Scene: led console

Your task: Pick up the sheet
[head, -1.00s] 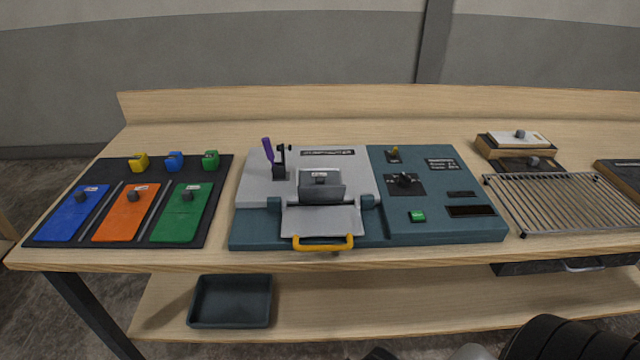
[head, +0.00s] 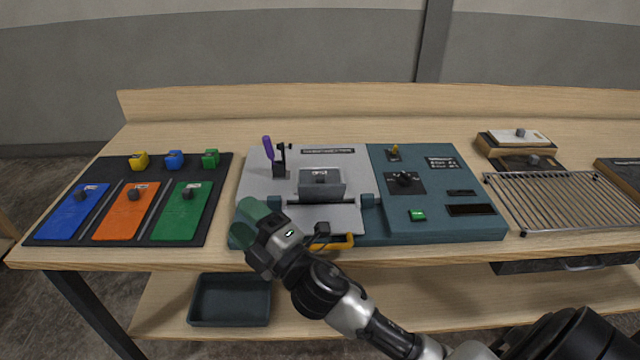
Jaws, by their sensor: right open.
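Three flat sheets with grey knobs lie on a black mat (head: 222,172) at the left: a blue sheet (head: 65,222), an orange sheet (head: 118,222) and a green sheet (head: 170,226). I cannot tell which sheet is meant. My right gripper (head: 248,222), with green fingertips, is open and empty. It appears over the console's front left corner, right of the green sheet and apart from it. My left gripper is not in view.
The grey and teal console (head: 490,225) stands mid-bench, with a purple lever (head: 268,148), a yellow handle (head: 338,241) partly behind my arm, and a green button (head: 417,215). A wire rack (head: 565,200) lies at right. A dark tray (head: 230,305) sits on the lower shelf.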

